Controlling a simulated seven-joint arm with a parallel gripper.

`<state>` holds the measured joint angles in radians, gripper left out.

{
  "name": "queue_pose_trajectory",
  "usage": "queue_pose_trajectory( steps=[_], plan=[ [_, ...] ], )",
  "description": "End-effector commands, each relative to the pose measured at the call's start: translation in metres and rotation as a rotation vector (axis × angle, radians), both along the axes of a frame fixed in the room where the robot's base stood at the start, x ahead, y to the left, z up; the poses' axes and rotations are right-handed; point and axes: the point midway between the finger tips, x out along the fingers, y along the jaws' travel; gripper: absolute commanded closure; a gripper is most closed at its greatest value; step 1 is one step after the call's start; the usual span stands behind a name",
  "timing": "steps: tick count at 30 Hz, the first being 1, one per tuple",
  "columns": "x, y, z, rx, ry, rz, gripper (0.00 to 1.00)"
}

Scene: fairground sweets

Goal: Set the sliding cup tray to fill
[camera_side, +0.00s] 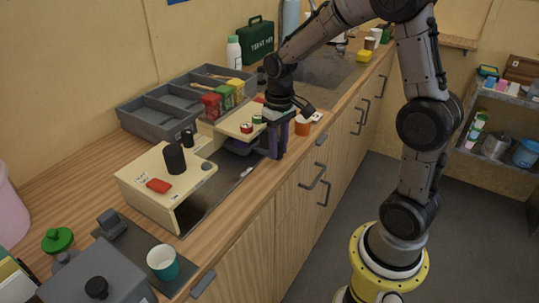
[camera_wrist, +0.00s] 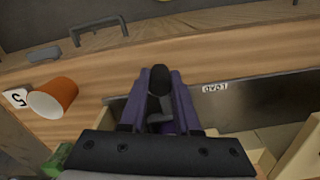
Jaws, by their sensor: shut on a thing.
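My gripper (camera_side: 276,152) reaches down at the front edge of the counter, beside the rear cream station (camera_side: 236,128). In the wrist view its purple fingers (camera_wrist: 160,112) are closed around a dark upright handle (camera_wrist: 160,82). The handle appears to belong to the sliding cup tray. A dark purplish part of the tray (camera_side: 238,148) shows under the rear cream station, mostly hidden by the station and my gripper. A long dark track (camera_side: 214,192) runs along the counter to the front cream station (camera_side: 152,197). A small label (camera_wrist: 215,87) lies at the track edge, its text too small to read surely.
An orange cup (camera_wrist: 53,98) stands close to my gripper, next to a white number card (camera_wrist: 17,97). A grey divided bin (camera_side: 158,122) lies behind the stations. A teal cup (camera_side: 163,262) stands at the near end. The track between the stations looks clear.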

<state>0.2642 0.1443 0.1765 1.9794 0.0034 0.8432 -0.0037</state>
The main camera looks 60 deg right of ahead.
Motion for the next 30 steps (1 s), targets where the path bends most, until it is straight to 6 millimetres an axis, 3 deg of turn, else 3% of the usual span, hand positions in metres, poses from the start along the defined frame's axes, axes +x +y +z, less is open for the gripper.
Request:
queue_pose_trajectory(
  steps=[10, 11, 15, 25, 30],
  plan=[
    [0.001, -0.007, 0.002, -0.009, -0.006, 0.001, 1.00],
    [0.001, -0.007, 0.002, -0.009, -0.006, 0.001, 0.63],
    [0.001, -0.006, 0.001, -0.008, -0.005, 0.000, 0.39],
    [0.000, -0.004, 0.002, -0.005, -0.003, 0.001, 0.39],
    [0.001, -0.004, 0.019, -0.005, -0.006, 0.001, 0.39]
  ],
)
